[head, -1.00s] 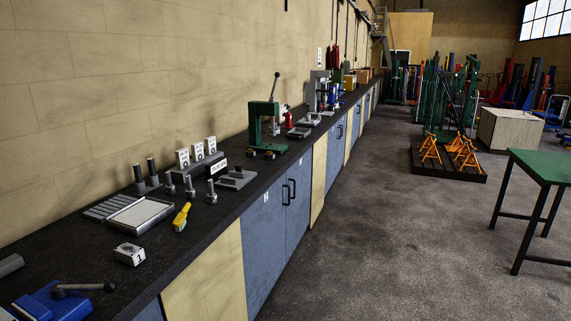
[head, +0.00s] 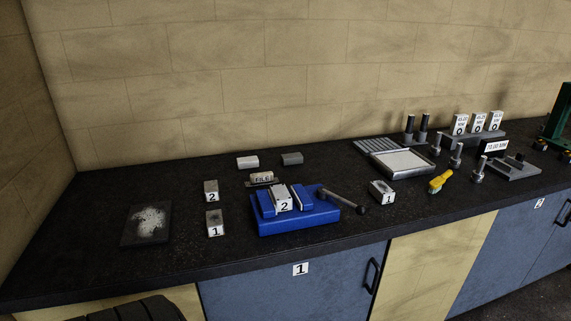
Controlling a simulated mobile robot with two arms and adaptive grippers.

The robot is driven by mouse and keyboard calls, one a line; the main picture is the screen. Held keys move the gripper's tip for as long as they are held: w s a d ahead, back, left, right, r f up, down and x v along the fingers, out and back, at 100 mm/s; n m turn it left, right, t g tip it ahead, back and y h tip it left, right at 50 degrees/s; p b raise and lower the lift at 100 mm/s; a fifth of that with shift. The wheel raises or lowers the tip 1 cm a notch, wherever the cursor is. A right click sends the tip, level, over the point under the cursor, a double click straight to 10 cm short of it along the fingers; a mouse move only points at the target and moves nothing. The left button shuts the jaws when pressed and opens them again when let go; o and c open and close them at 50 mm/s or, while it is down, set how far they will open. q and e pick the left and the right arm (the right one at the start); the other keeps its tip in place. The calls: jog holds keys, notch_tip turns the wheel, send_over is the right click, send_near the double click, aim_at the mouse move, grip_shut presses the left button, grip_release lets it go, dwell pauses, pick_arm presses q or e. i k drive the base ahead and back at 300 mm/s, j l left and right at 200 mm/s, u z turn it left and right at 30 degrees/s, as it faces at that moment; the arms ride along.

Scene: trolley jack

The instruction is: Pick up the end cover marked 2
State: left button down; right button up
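Two small grey blocks carry a 2 on their white front labels. One block marked 2 (head: 211,190) stands on the black bench top at the left, behind a similar block marked 1 (head: 215,223). The other block marked 2 (head: 281,198) sits between the jaws of the blue vise (head: 295,221). I cannot tell from their looks which one is the end cover. Another block marked 1 (head: 382,192) stands right of the vise handle. Neither of my grippers is in view.
A dark plate with a whitish patch (head: 148,223) lies at the left. A block labelled FILE (head: 262,179) and two small plain blocks are behind the vise. A grey tray (head: 404,162), yellow-handled tool (head: 439,182) and several posts stand at the right. The bench front is mostly clear.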

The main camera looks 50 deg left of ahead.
aim_at(283, 201)
jog(key=u, duration=1.65)
